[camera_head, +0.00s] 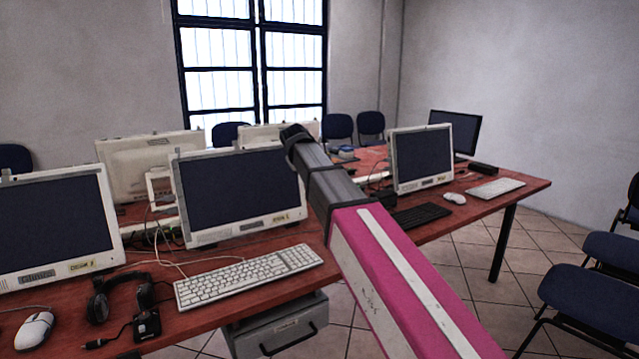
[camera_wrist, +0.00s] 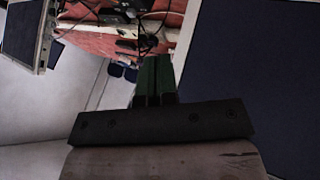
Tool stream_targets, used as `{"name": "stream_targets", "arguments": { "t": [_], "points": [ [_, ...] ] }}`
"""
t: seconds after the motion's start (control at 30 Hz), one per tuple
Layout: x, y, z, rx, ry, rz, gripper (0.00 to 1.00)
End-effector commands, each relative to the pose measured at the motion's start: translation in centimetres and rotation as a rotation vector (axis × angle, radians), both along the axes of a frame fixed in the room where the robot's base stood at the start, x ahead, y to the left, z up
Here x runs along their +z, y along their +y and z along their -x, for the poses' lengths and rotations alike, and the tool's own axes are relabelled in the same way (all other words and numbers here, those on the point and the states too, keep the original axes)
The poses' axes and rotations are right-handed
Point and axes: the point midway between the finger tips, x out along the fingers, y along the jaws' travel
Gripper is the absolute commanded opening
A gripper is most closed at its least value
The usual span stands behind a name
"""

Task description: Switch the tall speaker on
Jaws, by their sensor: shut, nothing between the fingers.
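I cannot make out a tall speaker in either view. My arm crosses the head view from the lower right to the middle, and its dark end is in front of the monitors, hiding part of the desk behind it. My gripper's fingers cannot be told apart there. In the wrist view my gripper (camera_wrist: 153,68) is shut and empty, with its green fingers together. They point toward the red desk (camera_wrist: 95,37) with dark cables. A large dark screen (camera_wrist: 255,75) fills the right side of that view, close to the fingers.
The red desk (camera_head: 215,262) holds several monitors, a white keyboard (camera_head: 248,275), headphones (camera_head: 115,298), a mouse (camera_head: 35,331) and a small black device (camera_head: 147,323). A black box (camera_head: 482,168) lies on the right part. Loose cables run between the monitors. Blue chairs (camera_head: 592,296) stand at right; tiled floor is open.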

Motion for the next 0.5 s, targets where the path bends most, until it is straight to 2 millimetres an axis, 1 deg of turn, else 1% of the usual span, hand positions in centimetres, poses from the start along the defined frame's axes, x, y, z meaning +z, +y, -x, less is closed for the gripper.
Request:
{"name": "stream_targets", "arguments": {
  "t": [0.17,0.5],
  "points": [
    [-1.4,-0.3,-1.1,-0.001,0.002,0.001,0.0],
    [-6.4,-1.3,-4.8,-0.001,0.002,0.001,0.0]
  ]
}}
